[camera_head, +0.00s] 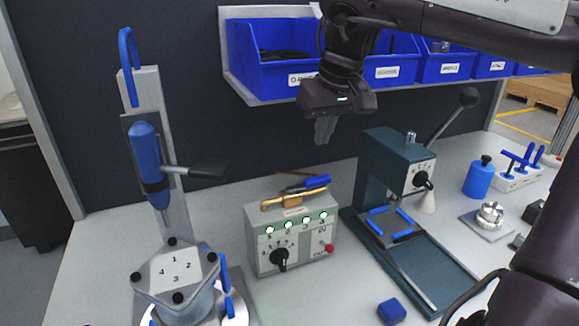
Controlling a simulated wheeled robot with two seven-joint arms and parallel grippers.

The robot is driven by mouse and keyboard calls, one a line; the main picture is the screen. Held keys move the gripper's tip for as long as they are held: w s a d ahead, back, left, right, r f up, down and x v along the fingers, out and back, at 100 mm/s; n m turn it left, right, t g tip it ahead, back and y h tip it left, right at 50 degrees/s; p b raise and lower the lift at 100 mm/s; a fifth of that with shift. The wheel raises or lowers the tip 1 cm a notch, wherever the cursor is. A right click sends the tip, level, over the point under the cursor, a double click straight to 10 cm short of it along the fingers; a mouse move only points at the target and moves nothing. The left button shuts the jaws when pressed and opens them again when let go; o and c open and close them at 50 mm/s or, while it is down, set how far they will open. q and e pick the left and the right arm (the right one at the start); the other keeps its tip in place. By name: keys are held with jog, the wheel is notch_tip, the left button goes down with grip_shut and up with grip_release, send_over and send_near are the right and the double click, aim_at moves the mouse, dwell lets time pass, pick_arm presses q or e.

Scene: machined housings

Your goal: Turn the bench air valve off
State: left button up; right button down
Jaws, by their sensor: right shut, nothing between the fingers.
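The bench air valve (273,202) is a brass fitting with a blue lever handle (316,182). It sits on top of a grey-green control box (262,238) in the middle of the bench. The blue handle points right and looks roughly in line with the brass body. My right gripper (324,138) hangs above and slightly behind the valve, fingers pointing down. It is shut and empty, apart from the handle. My left gripper is not in view.
The control box has a black knob (279,257), several green lights and a red button (329,248). Blue bins (272,71) line the shelf behind. A blue block (391,312) lies in front.

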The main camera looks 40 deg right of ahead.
aim_at(308, 183)
jog(key=x, duration=1)
jog(key=shift+s+d+p, duration=0.15)
jog(key=shift+d+p, duration=0.05)
jog(key=shift+p, duration=0.2)
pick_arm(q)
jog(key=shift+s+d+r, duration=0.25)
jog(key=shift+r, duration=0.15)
